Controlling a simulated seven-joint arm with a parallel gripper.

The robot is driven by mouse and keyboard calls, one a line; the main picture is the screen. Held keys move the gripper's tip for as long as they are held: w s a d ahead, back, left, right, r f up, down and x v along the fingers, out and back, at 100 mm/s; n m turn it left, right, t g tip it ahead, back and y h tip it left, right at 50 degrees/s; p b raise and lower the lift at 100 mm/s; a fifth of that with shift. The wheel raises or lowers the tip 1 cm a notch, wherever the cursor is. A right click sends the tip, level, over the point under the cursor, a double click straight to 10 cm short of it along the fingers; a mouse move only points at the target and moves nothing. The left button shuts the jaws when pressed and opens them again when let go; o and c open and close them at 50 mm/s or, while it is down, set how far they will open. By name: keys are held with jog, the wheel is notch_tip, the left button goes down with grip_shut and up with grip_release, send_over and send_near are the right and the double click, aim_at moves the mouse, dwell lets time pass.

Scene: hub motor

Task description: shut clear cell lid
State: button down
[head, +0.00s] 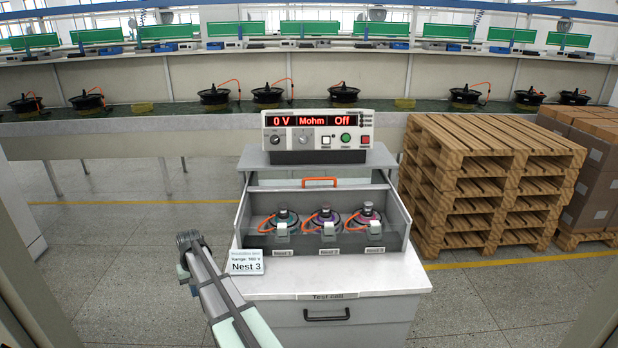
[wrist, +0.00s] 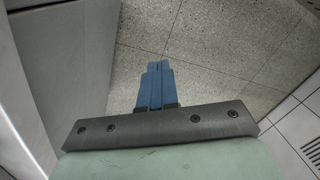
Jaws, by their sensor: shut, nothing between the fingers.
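The test cell (head: 407,240) is a grey open-fronted box on a white cabinet. Its clear lid (head: 350,183) seems to stand raised at the back of the cell, with an orange handle (head: 318,181) along its top edge. Three hub motors sit inside in labelled nests: left (head: 284,217), middle (head: 325,214) and right (head: 367,210), with orange cables. My gripper (wrist: 158,66) shows blue fingers pressed together, empty, over bare floor in the wrist view. In the head view my arm is at the lower left, left of the cell and apart from the lid; the fingertips are not clear there.
A tester (head: 318,136) reading "0 V Mohm Off" stands behind the cell. A "Nest 3" card (head: 245,264) stands at the cabinet's front left. Stacked pallets (head: 485,190) stand close on the right. Floor left of the cabinet (head: 110,220) is clear.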

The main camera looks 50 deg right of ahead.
jog(key=w+d+r+m+t+h, duration=0.1)
jog(key=w+d+r, duration=0.3)
jog(key=d+r, duration=0.6)
jog(key=w+d+r+m+t, duration=0.1)
jog(key=w+d+r, duration=0.4)
jog(key=d+r, duration=0.5)
jog(key=s+d+r+m+h, duration=0.1)
jog(key=s+d+r, duration=0.4)
jog(key=d, duration=0.6)
jog(key=s+d+r+m+h, duration=0.15)
jog(key=s+d+r, duration=0.3)
jog(key=d, duration=0.55)
jog(key=s+d+r+m+h, duration=0.1)
jog(key=s+d+r, duration=0.35)
jog(key=d, duration=0.65)
send_over(309, 185)
jog(key=shift+y, duration=0.25)
jog(key=f, duration=0.8)
jog(key=shift+s+a+f, duration=0.25)
jog(key=shift+s+a, duration=0.05)
jog(key=shift+a, duration=0.05)
